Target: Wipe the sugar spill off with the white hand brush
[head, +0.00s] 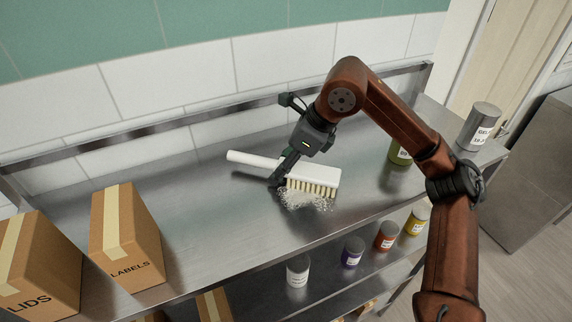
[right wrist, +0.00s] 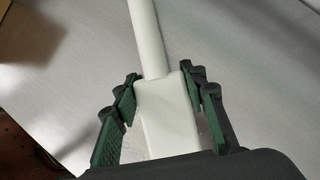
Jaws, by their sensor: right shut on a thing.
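The white hand brush (head: 318,174) lies along the steel shelf top, handle (head: 252,159) to the left and pale bristles (head: 312,188) facing down and forward. The sugar spill (head: 303,201) is a patch of white grains at the front of the bristles, partly under them. My right gripper (head: 281,173) is shut on the brush where the handle meets the head. In the right wrist view, its green-padded fingers (right wrist: 163,100) stand on both sides of the white brush (right wrist: 168,112). My left gripper is not in view.
Two cardboard boxes, LABELS (head: 127,240) and LIDS (head: 36,268), stand at the left of the top. Several jars stand on the shelf below. The top's middle left is clear.

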